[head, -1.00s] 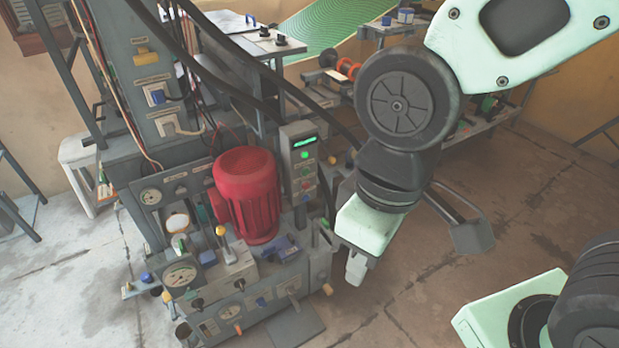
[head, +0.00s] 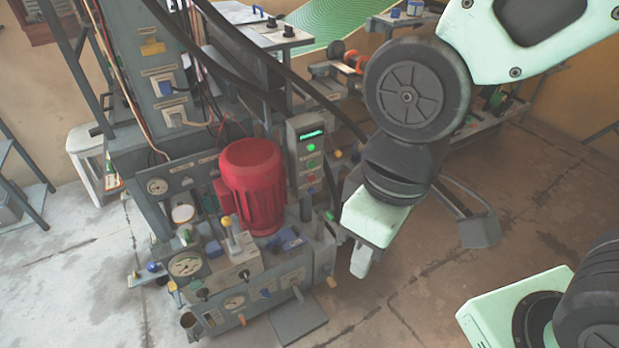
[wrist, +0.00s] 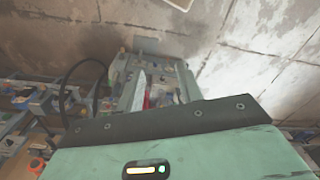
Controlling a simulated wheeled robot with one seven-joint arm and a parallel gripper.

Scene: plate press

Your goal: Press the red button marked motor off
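A grey upright control box (head: 299,165) stands on the machine, just right of a red motor (head: 254,186). It has a lit green display, a green button and smaller reddish and orange spots below; the labels are too small to read, so I cannot tell which is motor off. My gripper (head: 361,262) hangs right of the box and lower in the picture, apart from it, pointing down. Its pale fingertips look close together, but I cannot tell whether it is open or shut. In the wrist view my own green housing fills the bottom and hides most of the fingers.
The machine's lower bench (head: 240,290) carries gauges, knobs and levers. Black hoses (head: 300,85) slope down behind the box. A grey foot plate (head: 299,320) sits low in front. Bare floor (head: 420,280) lies to the right. A white stool (head: 90,150) stands at left.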

